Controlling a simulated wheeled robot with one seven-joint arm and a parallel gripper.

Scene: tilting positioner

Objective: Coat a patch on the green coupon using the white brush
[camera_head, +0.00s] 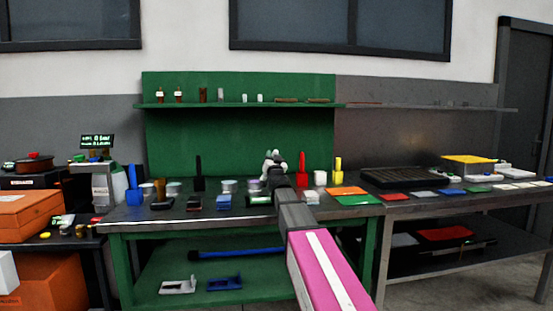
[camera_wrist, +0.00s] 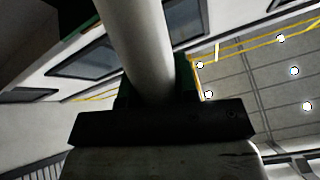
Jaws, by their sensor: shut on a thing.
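My gripper (camera_head: 275,172) is above the back part of the green bench, at the far end of my outstretched arm. In the wrist view, my gripper (camera_wrist: 160,122) is shut on a thick white cylinder, which I take to be the handle of the white brush (camera_wrist: 140,50). The brush's bristles cannot be made out. A flat green sheet (camera_head: 359,200) lies at the bench's right front, and a small flat green plate (camera_head: 477,190) lies on the grey table at right. I cannot tell which is the green coupon. My gripper is left of both.
Upright blue (camera_head: 133,178), black (camera_head: 198,178), red (camera_head: 302,172) and yellow (camera_head: 338,172) tools stand along the bench among small pots. An orange sheet (camera_head: 347,190) lies behind the green sheet. A green back panel (camera_head: 230,130) with a shelf (camera_head: 235,104) rises behind.

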